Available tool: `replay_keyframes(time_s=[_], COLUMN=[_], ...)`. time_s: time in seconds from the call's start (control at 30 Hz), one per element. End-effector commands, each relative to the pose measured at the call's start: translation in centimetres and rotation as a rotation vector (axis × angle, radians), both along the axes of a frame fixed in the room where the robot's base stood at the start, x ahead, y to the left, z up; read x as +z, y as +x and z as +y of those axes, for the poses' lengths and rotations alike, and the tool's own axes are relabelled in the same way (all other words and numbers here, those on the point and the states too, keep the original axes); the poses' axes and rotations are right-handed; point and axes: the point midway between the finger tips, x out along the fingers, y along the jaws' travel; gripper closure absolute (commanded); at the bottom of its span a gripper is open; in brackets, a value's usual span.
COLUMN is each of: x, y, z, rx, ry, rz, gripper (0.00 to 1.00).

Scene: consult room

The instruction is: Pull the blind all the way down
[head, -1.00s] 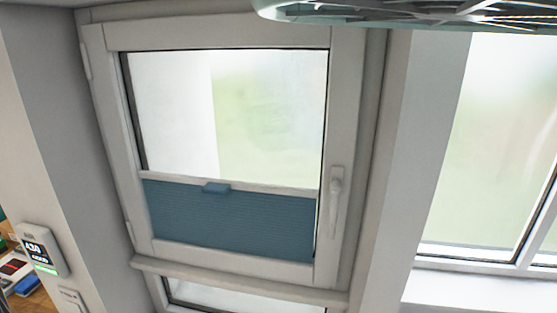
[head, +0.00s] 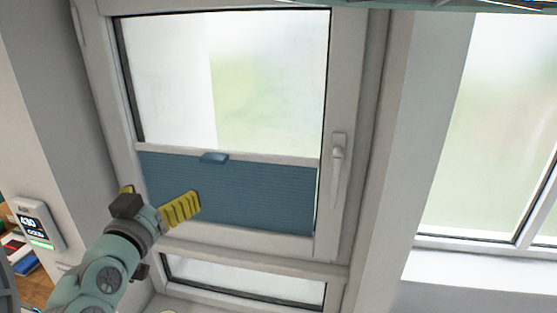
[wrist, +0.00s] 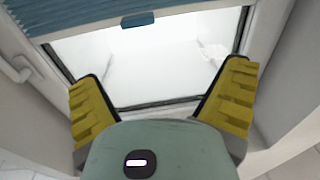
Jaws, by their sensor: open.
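The blue pleated blind (head: 240,195) covers the lower part of the tilted window, with clear glass above it. Its pale upper rail (head: 265,158) carries a small blue grip tab (head: 214,158) near the middle. In the wrist view the blind (wrist: 85,12) fills the top left and the tab (wrist: 138,21) sits at top centre, with bright glass below it. My gripper (head: 162,194) is open and empty in the head view, in front of the blind's lower left part, below and left of the tab. Its two yellow fingers are spread wide apart in the wrist view.
A window handle (head: 338,170) sits on the right side of the frame. A sill (head: 290,265) and a lower pane lie below the blind. Another window (head: 490,130) is at right. A wall display (head: 38,225) is at left, near a shelf with small items.

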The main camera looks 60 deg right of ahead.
Motion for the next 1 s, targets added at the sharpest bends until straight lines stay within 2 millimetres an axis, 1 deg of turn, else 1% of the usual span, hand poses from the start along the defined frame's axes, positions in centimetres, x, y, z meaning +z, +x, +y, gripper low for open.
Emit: replay_keyframes(time_s=[0.03, 0.1, 0.2, 0.33, 0.67, 0.77, 0.8, 0.83, 1.0], x=[-0.3, -0.6, -0.7, -0.9, -1.1, -1.0, -0.4, -0.3, -0.1], y=[-1.1, -2.0, -2.3, -1.9, -0.6, -0.3, -0.1, 0.1, 0.9], z=[-0.7, -1.2, -1.6, -2.4, -5.5, -6.3, -6.8, -7.2, -9.2], rx=[-0.044, -0.080, -0.096, -0.098, -0.094, -0.093, -0.093, -0.093, -0.091], ry=[0.019, 0.041, 0.048, 0.047, 0.044, 0.038, 0.044, 0.046, 0.047], rz=[0.000, 0.002, -0.001, -0.005, -0.005, -0.001, 0.005, 0.007, 0.005], gripper=[0.04, 0.04, 0.04, 0.04, 0.04, 0.04, 0.04, 0.04, 0.04])
